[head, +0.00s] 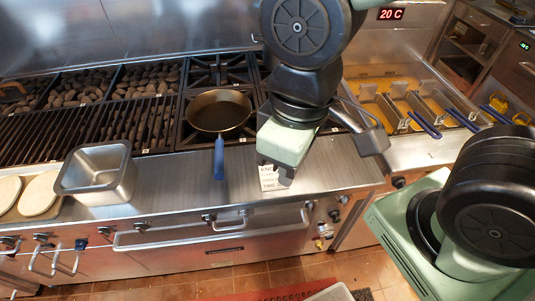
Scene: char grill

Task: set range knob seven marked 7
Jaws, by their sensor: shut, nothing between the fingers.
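A row of dark range knobs runs along the front steel panel, with one knob at the left (40,238), one near the middle (208,218) and one at the right (335,215). Their number marks are too small to read, so I cannot tell which knob is marked 7. My gripper (280,174) is shut and empty. It points down over the steel front counter (225,178), in front of a white printed card (268,180). It appears above and behind the knob row, apart from the knobs. The gripper and arm hide part of the range behind them.
A pan (219,112) sits on a burner, its blue handle (219,160) reaching over the counter. A steel tub (97,174) stands at left. Oven handles (155,238) jut out below the counter. Fryer baskets with blue handles (424,124) are at right.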

